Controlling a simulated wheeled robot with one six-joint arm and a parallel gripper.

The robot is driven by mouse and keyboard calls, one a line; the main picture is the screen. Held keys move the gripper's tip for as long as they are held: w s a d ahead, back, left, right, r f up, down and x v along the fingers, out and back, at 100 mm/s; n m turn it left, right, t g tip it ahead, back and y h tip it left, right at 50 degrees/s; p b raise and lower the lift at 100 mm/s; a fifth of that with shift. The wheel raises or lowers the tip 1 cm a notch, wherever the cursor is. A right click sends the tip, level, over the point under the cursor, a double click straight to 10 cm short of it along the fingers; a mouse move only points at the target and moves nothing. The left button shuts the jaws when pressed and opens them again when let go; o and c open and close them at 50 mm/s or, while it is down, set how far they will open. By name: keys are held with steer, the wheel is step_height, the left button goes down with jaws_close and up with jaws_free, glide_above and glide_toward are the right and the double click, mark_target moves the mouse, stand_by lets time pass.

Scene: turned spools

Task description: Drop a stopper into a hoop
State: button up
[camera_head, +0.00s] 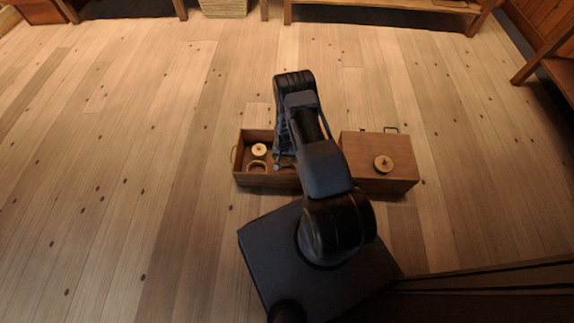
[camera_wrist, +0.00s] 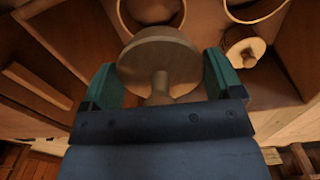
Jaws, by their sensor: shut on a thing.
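My gripper (camera_wrist: 162,78) is shut on a pale wooden stopper (camera_wrist: 160,52), with a teal finger on either side of its round disc. In the head view my gripper (camera_head: 284,162) is over the open wooden box (camera_head: 262,183), partly hidden by my arm. In the wrist view one hoop (camera_wrist: 121,14) lies just beyond the held stopper, which overlaps it in the picture. A second hoop (camera_wrist: 262,18) is at upper right, and a loose stopper (camera_wrist: 238,43) lies near it. The head view shows a hoop (camera_head: 257,162) and a stopper (camera_head: 259,149) inside the box.
The box walls surround the hoops. Plank floor (camera_head: 130,150) is clear at left. Benches (camera_head: 380,22) stand at the back.

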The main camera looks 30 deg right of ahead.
mark_target(287, 163)
steer(key=shift+m, duration=0.3)
steer(key=f, duration=0.1)
steer(key=s+f, duration=0.1)
steer(key=f, duration=0.2)
steer(key=shift+s+d+b, duration=0.15)
steer(key=shift+d+b, duration=0.1)
steer(key=shift+b, duration=0.05)
steer(key=shift+f+b, duration=1)
steer(key=shift+f, duration=0.4)
steer(key=shift+f+b, duration=0.25)
steer(key=shift+b, duration=0.15)
steer(key=shift+f+b, duration=0.35)
steer(key=shift+b, duration=0.05)
steer(key=shift+f+b, duration=0.8)
steer(key=shift+b, duration=0.2)
stand_by(0.5)
steer(key=o, duration=0.8)
steer(key=shift+c, duration=0.2)
